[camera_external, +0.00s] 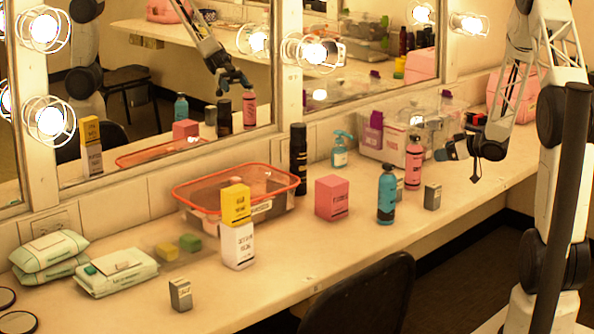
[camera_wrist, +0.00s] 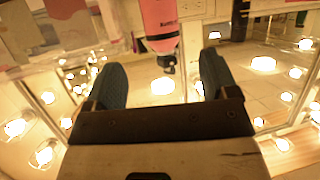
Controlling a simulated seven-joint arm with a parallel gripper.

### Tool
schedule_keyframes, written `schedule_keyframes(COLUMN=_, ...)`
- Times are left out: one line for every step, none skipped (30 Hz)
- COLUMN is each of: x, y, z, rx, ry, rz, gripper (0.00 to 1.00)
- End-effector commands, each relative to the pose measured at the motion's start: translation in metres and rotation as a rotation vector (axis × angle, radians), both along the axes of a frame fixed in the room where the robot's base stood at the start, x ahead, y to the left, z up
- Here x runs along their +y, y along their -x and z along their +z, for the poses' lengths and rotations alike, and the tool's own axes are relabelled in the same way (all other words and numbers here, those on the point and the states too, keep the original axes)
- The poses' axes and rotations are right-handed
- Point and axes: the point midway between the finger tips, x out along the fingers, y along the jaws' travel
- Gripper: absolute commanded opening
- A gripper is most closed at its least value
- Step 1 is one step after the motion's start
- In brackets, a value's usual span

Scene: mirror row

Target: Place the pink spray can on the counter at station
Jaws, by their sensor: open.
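The pink spray can (camera_external: 414,165) stands upright on the counter (camera_external: 330,262), near the mirror wall and in front of a clear bin. Its black nozzle is on top. In the wrist view the pink can (camera_wrist: 160,20) shows at the top, nozzle pointing down the picture toward the space between my fingers. My gripper (camera_external: 462,163) is just right of the can in the external view, above the counter. My gripper in the wrist view (camera_wrist: 161,62) has its two dark fingers wide apart, with nothing clasped between them.
A blue spray bottle (camera_external: 387,195) and a small grey box (camera_external: 432,196) stand near the can. A pink box (camera_external: 332,198), a black can (camera_external: 298,160) and an orange-rimmed bin (camera_external: 185,205) are further left. A chair (camera_external: 360,295) is at the front edge.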

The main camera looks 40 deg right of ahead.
Motion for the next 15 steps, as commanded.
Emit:
schedule_keyframes(x=0.0, y=-0.0001, z=0.0, rx=0.0, ry=0.0, rz=0.0, gripper=0.8)
schedule_keyframes(x=0.0, y=-0.0001, z=0.0, rx=0.0, ry=0.0, rz=0.0, gripper=0.8)
schedule_keyframes(x=0.0, y=-0.0001, z=0.0, rx=0.0, ry=0.0, rz=0.0, gripper=0.8)
schedule_keyframes(x=0.0, y=-0.0002, z=-0.0001, rx=0.0, ry=0.0, rz=0.0, gripper=0.8)
schedule_keyframes(x=0.0, y=-0.0002, z=-0.0001, rx=0.0, ry=0.0, rz=0.0, gripper=0.8)
schedule_keyframes(x=0.0, y=-0.0002, z=-0.0001, rx=0.0, ry=0.0, rz=0.0, gripper=0.8)
schedule_keyframes(x=0.0, y=-0.0002, z=-0.0001, rx=0.0, ry=0.0, rz=0.0, gripper=0.8)
schedule_keyframes(x=0.0, y=-0.0002, z=-0.0001, rx=0.0, ry=0.0, rz=0.0, gripper=0.8)
schedule_keyframes(x=0.0, y=-0.0002, z=-0.0001, rx=0.0, ry=0.0, rz=0.0, gripper=0.8)
schedule_keyframes(x=0.0001, y=-0.0002, z=0.0, rx=0.0, ry=0.0, rz=0.0, gripper=0.8)
schedule_keyframes(x=0.0003, y=-0.0004, z=0.0003, rx=0.0, ry=0.001, rz=-0.001, gripper=0.8)
schedule_keyframes(x=0.0007, y=-0.0006, z=0.0011, rx=0.0, ry=0.003, rz=-0.001, gripper=0.8)
schedule_keyframes(x=0.0013, y=-0.0011, z=0.0022, rx=0.001, ry=0.005, rz=-0.003, gripper=0.8)
schedule_keyframes(x=0.0022, y=-0.0016, z=0.0036, rx=0.002, ry=0.008, rz=-0.005, gripper=0.8)
schedule_keyframes(x=0.0036, y=-0.0026, z=0.006, rx=0.004, ry=0.014, rz=-0.01, gripper=0.8)
